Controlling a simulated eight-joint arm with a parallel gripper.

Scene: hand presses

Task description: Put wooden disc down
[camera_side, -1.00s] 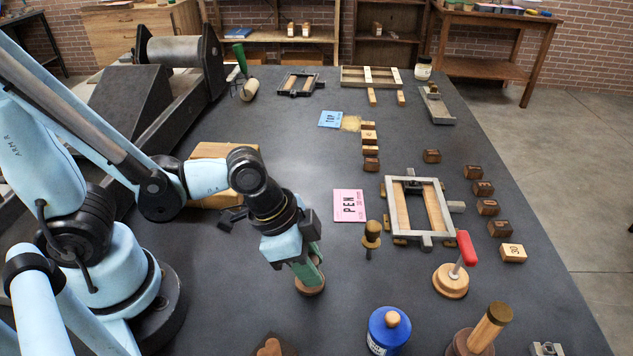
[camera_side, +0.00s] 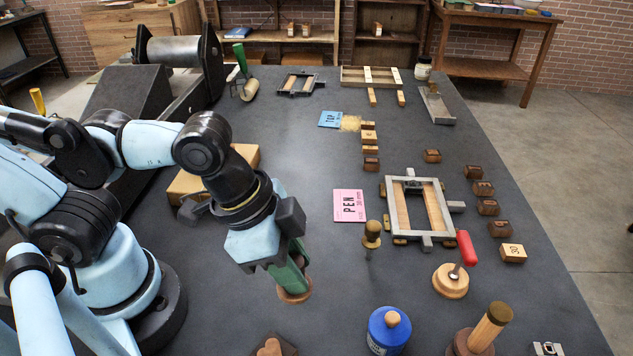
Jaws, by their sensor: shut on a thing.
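My gripper (camera_side: 291,277) points down over the dark table left of centre. Its green fingers are shut on the wooden disc (camera_side: 294,296), a small round reddish-brown piece at the fingertips. The fingers hide the middle and far side of the disc. The disc is at or very close to the table top, and I cannot tell whether it touches it.
A pink PEN card (camera_side: 349,206) and a metal frame (camera_side: 420,237) lie to the right. A brass-topped tool (camera_side: 372,236), a red-handled tool (camera_side: 451,278) and a blue jar (camera_side: 388,330) stand nearby. A dark block with a wooden heart (camera_side: 271,345) lies in front. Bare table surrounds the disc.

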